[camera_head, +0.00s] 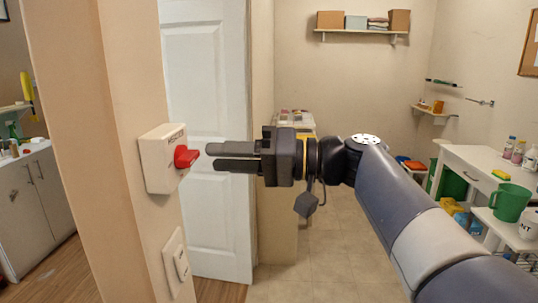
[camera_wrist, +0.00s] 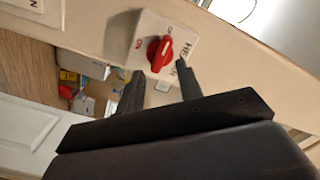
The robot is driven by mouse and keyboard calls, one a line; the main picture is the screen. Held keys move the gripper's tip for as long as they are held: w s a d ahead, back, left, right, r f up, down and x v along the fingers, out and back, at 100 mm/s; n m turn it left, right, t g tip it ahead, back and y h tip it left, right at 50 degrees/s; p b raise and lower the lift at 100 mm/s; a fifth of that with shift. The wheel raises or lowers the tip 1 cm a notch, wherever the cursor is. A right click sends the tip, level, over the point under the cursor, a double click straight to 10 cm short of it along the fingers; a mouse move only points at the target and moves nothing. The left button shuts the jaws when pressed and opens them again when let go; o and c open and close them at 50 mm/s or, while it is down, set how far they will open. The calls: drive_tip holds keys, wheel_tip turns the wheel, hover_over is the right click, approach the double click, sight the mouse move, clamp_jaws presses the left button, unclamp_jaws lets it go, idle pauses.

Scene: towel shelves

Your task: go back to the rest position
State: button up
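My gripper (camera_head: 211,156) is level and points left at a white wall box with a red knob. In the wrist view its two fingers (camera_wrist: 160,72) are apart with nothing between them. The red knob (camera_head: 187,157) sits just beyond the fingertips, with a small gap in the head view. It also shows in the wrist view (camera_wrist: 160,54), ahead of the gap between the fingers. The white box (camera_head: 157,170) is fixed to the wall corner and carries small lettering, partly readable in the wrist view.
A switch plate (camera_head: 178,262) is on the wall below the box. A white door (camera_head: 218,235) stands behind the gripper. At right are a white table (camera_head: 487,165) and a green mug (camera_head: 510,203). Tiled floor (camera_head: 320,245) is open in the middle.

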drive_tip(key=d+b, duration=0.1)
drive_tip(key=d, duration=0.6)
drive_tip(key=shift+s, duration=0.3)
drive_tip(key=shift+f, duration=0.15)
